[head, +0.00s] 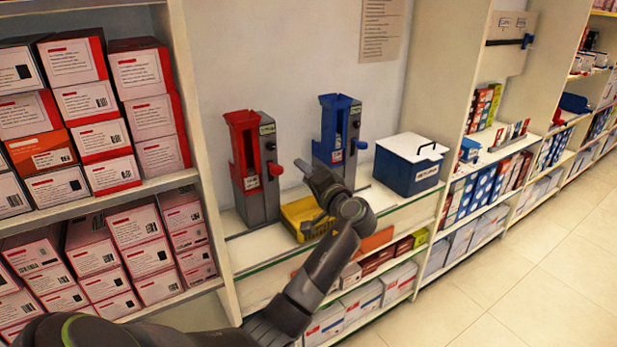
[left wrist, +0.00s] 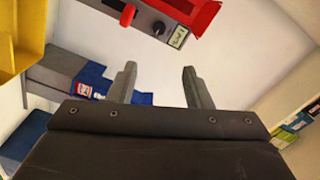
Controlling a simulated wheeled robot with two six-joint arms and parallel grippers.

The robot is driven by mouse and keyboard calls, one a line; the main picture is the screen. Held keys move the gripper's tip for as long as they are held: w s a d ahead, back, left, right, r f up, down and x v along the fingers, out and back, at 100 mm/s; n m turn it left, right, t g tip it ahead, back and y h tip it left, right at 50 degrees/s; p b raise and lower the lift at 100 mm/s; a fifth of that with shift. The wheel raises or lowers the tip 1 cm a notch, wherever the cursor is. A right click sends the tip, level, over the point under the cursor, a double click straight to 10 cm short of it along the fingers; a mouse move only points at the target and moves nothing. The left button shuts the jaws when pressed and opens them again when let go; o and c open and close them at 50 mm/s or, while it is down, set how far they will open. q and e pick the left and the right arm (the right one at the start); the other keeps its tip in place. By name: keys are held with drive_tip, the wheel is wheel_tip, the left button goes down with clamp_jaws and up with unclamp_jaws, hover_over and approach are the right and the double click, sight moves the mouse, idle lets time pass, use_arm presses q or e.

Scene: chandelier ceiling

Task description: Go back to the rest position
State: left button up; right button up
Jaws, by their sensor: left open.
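My left arm comes in from the bottom of the head view. Its gripper (head: 308,172) is between the red dispenser (head: 262,170) and the blue dispenser (head: 338,130), in front of the wall. In the left wrist view the two fingers of this gripper (left wrist: 162,84) stand apart with nothing between them. That view is turned over: the red dispenser (left wrist: 185,18) shows at the top and the blue one (left wrist: 85,80) at the left, partly behind a finger. My right gripper is in neither view.
A yellow bin (head: 303,214) sits on the shelf behind my left wrist. A blue box with a white lid (head: 410,165) stands to the right. Shelves of red and white boxes (head: 100,110) fill the left. The tiled floor (head: 500,290) at the right is clear.

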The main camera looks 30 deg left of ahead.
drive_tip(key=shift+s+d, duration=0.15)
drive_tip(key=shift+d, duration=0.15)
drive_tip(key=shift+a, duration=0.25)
